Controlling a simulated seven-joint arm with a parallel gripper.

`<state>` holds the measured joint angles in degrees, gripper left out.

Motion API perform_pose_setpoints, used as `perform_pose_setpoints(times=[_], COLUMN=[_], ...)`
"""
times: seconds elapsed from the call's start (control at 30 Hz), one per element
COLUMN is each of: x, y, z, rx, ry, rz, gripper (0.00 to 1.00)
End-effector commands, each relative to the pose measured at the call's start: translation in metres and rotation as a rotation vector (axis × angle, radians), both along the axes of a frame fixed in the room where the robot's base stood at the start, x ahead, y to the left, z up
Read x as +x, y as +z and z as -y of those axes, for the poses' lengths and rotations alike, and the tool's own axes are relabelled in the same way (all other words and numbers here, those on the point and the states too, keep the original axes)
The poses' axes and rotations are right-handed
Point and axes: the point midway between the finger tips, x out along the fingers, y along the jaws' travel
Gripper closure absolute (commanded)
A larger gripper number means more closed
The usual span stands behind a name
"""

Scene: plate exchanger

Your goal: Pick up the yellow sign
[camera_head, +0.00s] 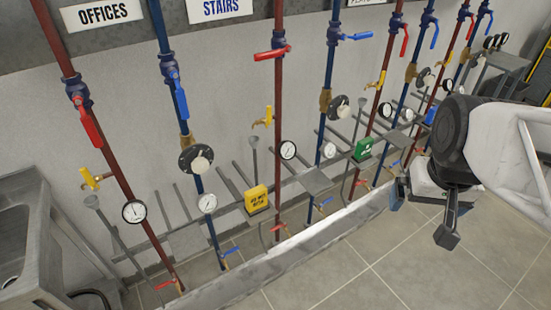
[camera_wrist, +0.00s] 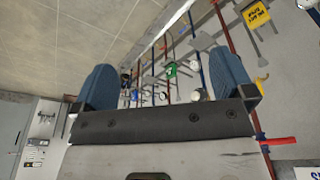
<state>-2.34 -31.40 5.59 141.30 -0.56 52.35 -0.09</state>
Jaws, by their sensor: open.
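The yellow sign (camera_head: 256,198) is a small block with dark text. It rests on a flat grey bracket along the low pipe rail, left of the middle in the head view. In the wrist view the yellow sign (camera_wrist: 258,15) shows at the upper right edge, with its text upside down. My gripper (camera_head: 422,216) is at the right side of the head view, well to the right of the sign and apart from it. In the wrist view my gripper (camera_wrist: 165,85) has its two blue-grey fingers wide apart with nothing held between them.
A green sign (camera_head: 363,149) sits on another bracket further right. Red and blue vertical pipes with valves and gauges (camera_head: 134,211) line the wall around the signs. A grey sink (camera_head: 20,240) stands at the left. The tiled floor (camera_head: 350,270) in front is clear.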

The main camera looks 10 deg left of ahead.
Motion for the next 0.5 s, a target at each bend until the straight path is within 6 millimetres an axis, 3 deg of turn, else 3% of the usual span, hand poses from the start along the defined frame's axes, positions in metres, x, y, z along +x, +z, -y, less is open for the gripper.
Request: perform_pose_setpoints(times=[0.5], x=[0.110], y=[-0.022], z=[-0.058], rx=[-0.011], ry=[0.159], rz=[-0.047], gripper=[0.00])
